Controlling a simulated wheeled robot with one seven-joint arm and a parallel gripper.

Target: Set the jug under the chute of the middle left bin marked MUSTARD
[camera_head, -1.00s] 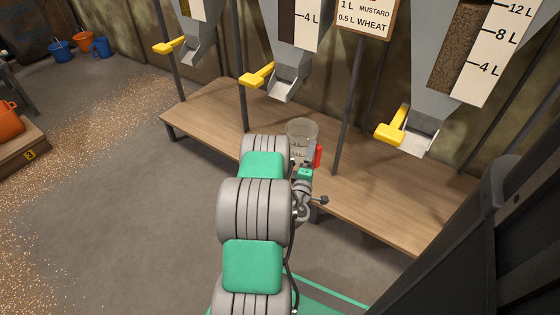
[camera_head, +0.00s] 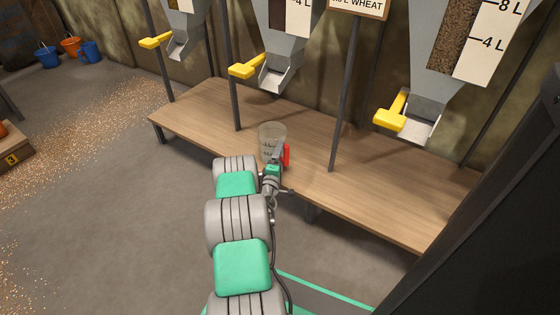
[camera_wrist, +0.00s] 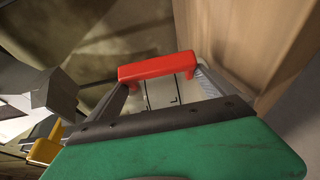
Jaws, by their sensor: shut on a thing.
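The clear jug (camera_head: 270,138) with dark marks and a red handle (camera_head: 285,155) is at the front part of the wooden bench, below and in front of the middle chute (camera_head: 278,78). My gripper (camera_head: 277,161) is shut on the jug's red handle, which also shows in the wrist view (camera_wrist: 157,67). The jug looks upright and empty. I cannot tell whether its base touches the bench. The middle bin (camera_head: 283,30) has a yellow lever (camera_head: 248,67) beside its chute. No MUSTARD label is readable on it.
The wooden bench (camera_head: 400,195) has clear room around the jug. Dark posts (camera_head: 344,100) rise from it. Other chutes hang at left (camera_head: 177,46) and right (camera_head: 415,125). A sign (camera_head: 358,6) is cut off at the top. Spilled grain (camera_head: 110,105) lies on the floor.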

